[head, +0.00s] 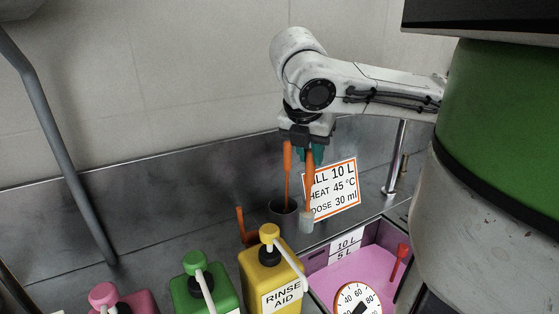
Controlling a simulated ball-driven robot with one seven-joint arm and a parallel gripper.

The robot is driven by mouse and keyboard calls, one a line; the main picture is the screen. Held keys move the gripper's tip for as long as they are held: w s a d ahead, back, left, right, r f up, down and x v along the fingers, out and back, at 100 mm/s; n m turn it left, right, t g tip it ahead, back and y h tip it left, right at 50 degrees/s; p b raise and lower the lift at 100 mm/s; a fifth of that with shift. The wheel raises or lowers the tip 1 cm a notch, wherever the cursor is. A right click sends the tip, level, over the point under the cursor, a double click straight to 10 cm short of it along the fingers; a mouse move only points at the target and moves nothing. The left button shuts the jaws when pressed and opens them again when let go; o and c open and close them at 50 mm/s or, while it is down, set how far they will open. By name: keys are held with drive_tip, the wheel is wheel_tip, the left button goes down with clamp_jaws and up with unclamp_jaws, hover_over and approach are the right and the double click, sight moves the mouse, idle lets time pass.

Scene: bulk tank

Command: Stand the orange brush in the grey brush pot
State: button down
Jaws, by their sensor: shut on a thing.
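My gripper (308,153), with teal fingers, is shut on an orange brush (310,178). The brush hangs roughly upright, handle up, with its pale bristles (306,222) down. The bristles show beside the right side of the grey brush pot (285,224), not inside its mouth. The pot stands near the back wall, its lower front partly hidden by the yellow bottle's pump. A second orange handle (287,170) rises from the pot's mouth, just left of my gripper; its lower end is hidden in the pot.
A yellow rinse aid bottle (262,272), a green bottle (196,291) and a pink bottle (122,302) stand in front. An orange-brown tool (241,224) is left of the pot. A sign (338,188) is behind the brush. A pink-filled basin (352,270) lies right.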

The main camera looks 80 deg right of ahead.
drive_tip(key=shift+w+r+p, duration=0.25)
drive_tip(key=shift+r+p, duration=0.1)
drive_tip(key=shift+p, duration=0.8)
drive_tip(key=w+d+f+p, duration=0.1)
drive_tip(key=w+d+p, duration=0.1)
drive_tip(key=w+d, duration=0.6)
wheel_tip(320, 180, down, 11)
drive_tip(key=d+p, duration=0.1)
drive_tip(key=shift+s+f, duration=0.15)
drive_tip(key=shift+s, duration=0.2)
drive_tip(key=shift+f, duration=0.1)
drive_tip(key=c, duration=1)
unclamp_jaws()
drive_tip(key=b+v, duration=0.1)
drive_tip(key=v, duration=1.1)
drive_tip(key=shift+d, duration=0.1)
